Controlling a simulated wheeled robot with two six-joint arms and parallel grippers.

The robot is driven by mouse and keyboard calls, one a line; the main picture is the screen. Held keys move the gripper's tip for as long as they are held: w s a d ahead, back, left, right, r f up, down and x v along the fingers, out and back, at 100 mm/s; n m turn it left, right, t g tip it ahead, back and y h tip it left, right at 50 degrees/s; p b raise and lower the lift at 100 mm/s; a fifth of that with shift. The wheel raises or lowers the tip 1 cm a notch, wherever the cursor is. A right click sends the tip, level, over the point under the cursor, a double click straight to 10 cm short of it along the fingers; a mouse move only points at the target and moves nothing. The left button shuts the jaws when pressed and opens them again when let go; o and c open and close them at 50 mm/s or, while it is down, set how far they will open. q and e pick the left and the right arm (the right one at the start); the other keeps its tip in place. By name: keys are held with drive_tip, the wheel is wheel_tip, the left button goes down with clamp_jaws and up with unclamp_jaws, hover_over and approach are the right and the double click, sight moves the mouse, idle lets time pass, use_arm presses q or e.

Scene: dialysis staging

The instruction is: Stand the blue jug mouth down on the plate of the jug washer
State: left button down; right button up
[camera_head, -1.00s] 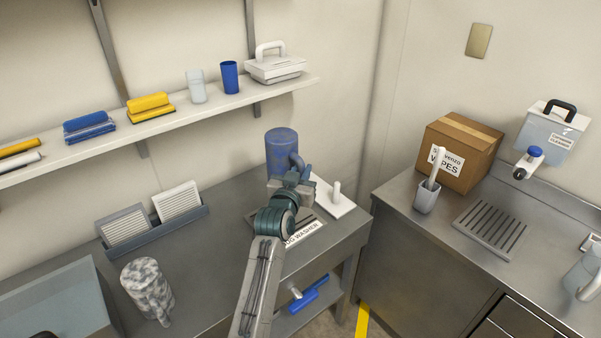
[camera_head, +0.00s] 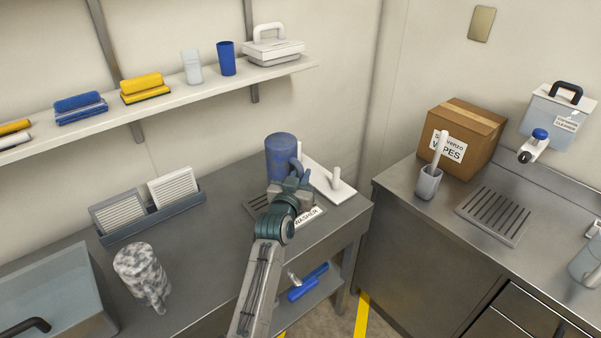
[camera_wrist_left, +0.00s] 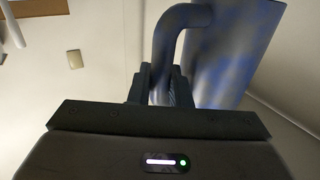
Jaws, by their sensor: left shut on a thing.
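The blue mottled jug (camera_head: 280,157) stands roughly upright at the jug washer, its handle towards my left gripper. My left gripper (camera_head: 291,182) is shut on the jug's handle (camera_wrist_left: 163,50); the jug body (camera_wrist_left: 232,50) fills the upper right of the left wrist view. The jug washer's dark slotted plate (camera_head: 257,204) shows beside and below the jug, with its label (camera_head: 307,216) in front, partly covered by my arm. The gripper hides the jug's lower edge, so I cannot tell whether it touches the plate. Which end is the mouth is unclear. My right gripper is out of view.
A white board with a peg (camera_head: 345,190) lies close right of the jug. A grey mottled jug (camera_head: 140,272) stands at the left, near a rack with two filter panels (camera_head: 150,219). A wall shelf (camera_head: 205,85) runs above. A floor gap separates the right counter (camera_head: 400,205).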

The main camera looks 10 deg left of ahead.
use_arm(q)
drive_tip(key=shift+f, duration=0.65)
wheel_tip(320, 180, down, 4)
drive_tip(key=b, duration=0.3)
drive_tip(key=shift+f, duration=0.15)
drive_tip(key=shift+f+b, duration=0.55)
drive_tip(key=shift+f, duration=0.2)
drive_tip(key=shift+f+b, duration=0.45)
drive_tip(key=shift+f, duration=0.35)
